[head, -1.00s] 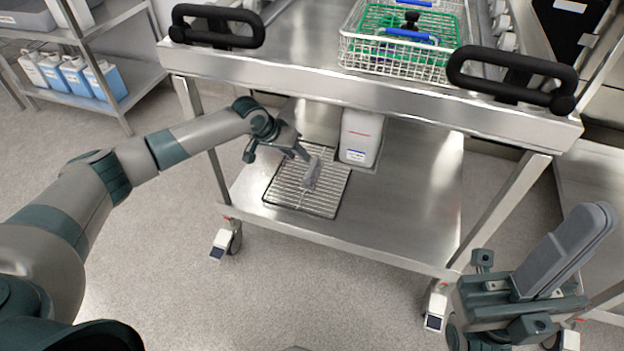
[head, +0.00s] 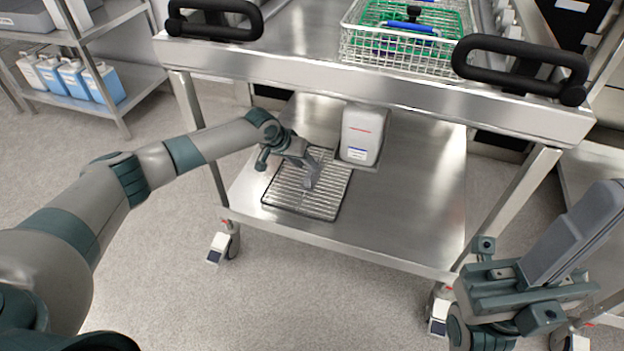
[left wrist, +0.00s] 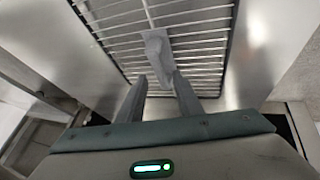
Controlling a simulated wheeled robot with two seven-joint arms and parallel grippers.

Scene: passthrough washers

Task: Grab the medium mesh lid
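The mesh lid (head: 290,198) is a flat dark-rimmed wire grid lying on the lower shelf of the steel cart. It fills the top of the left wrist view (left wrist: 205,55), with a grey upright tab or handle (left wrist: 156,48) near its middle. My left gripper (head: 312,180) reaches down over the lid from the left, below the cart's top. In the left wrist view its two fingers (left wrist: 158,85) are apart and point at the grey handle, which lies just beyond or between the tips; contact is unclear. My right gripper (head: 590,225) is at the lower right, away from the lid.
A white container (head: 362,135) stands just right of the lid. The cart's top deck (head: 300,55) overhangs the shelf and carries a wire basket (head: 400,62) with green and blue parts. The lower shelf (head: 410,205) is bare on the right. Blue-filled jugs (head: 75,80) stand on the left rack.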

